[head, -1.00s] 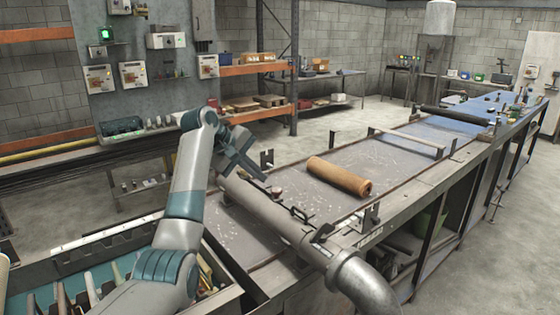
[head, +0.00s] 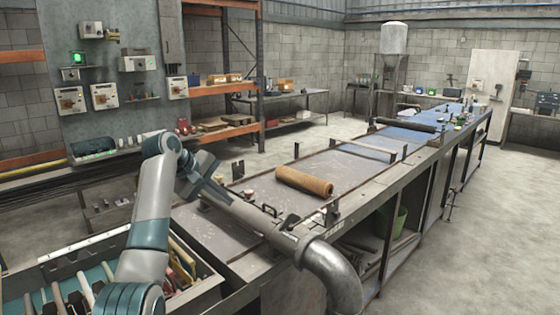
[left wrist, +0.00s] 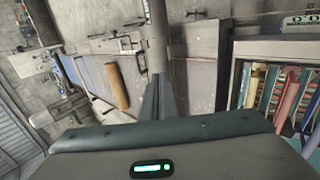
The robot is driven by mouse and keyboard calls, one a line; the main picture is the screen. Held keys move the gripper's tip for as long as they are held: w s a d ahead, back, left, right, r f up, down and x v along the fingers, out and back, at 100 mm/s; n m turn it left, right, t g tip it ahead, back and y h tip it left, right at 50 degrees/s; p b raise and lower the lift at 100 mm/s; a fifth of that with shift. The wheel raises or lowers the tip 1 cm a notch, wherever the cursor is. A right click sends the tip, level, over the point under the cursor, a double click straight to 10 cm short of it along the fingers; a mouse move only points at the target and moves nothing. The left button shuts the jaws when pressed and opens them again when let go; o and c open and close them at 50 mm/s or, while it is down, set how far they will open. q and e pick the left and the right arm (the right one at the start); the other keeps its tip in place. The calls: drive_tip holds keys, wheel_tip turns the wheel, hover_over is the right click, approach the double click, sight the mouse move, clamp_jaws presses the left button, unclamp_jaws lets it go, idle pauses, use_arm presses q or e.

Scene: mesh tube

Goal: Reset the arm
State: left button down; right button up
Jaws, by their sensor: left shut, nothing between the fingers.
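My left arm comes in from the left of the head view. My left gripper (head: 206,176) is shut and empty. It is above the near part of the long bench, by the grey pipe (head: 245,210), and apart from the tube as far as I can see. In the left wrist view its closed fingers (left wrist: 158,98) point away from the camera. A brown mesh tube (head: 304,182) lies on the bench, beyond and to the right of the gripper. The tube also shows in the left wrist view (left wrist: 117,87). My right gripper is not in view.
The bench (head: 330,165) runs to the back right. The grey pipe crosses its near part and ends in an elbow (head: 338,272). A tray of tools (head: 65,285) is at lower left. Shelves (head: 218,135) stand behind. The floor at right is clear.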

use_arm(q)
drive_tip(key=s+a+f+m+y, duration=0.15)
drive_tip(key=s+f, duration=0.25)
drive_tip(key=f, duration=0.6)
drive_tip(key=s+a+f+m+y, duration=0.15)
drive_tip(key=s+f, duration=0.25)
drive_tip(key=f, duration=0.6)
drive_tip(key=s+a+f+m+g, duration=0.1)
drive_tip(key=s+a+f, duration=0.1)
drive_tip(key=s+f, duration=1.2)
drive_tip(key=s+a+f+m+y, duration=0.15)
drive_tip(key=s+f, duration=0.25)
drive_tip(key=s, duration=0.6)
drive_tip(key=s+f+m, duration=0.2)
drive_tip(key=s+f, duration=0.2)
drive_tip(key=s, duration=0.6)
drive_tip(key=s+r+m+g+y, duration=0.15)
drive_tip(key=s+m, duration=0.25)
drive_tip(key=s, duration=1.3)
wheel_tip(320, 180, down, 29)
drive_tip(key=s+g, duration=0.1)
drive_tip(key=s, duration=0.1)
drive_tip(key=s+a+f, duration=0.1)
drive_tip(key=s+f, duration=0.7)
drive_tip(key=s+a+f+g+b, duration=0.1)
drive_tip(key=s+a+f, duration=0.1)
drive_tip(key=s+f, duration=0.7)
drive_tip(key=shift+s+a, duration=0.25)
drive_tip(key=shift+s, duration=0.05)
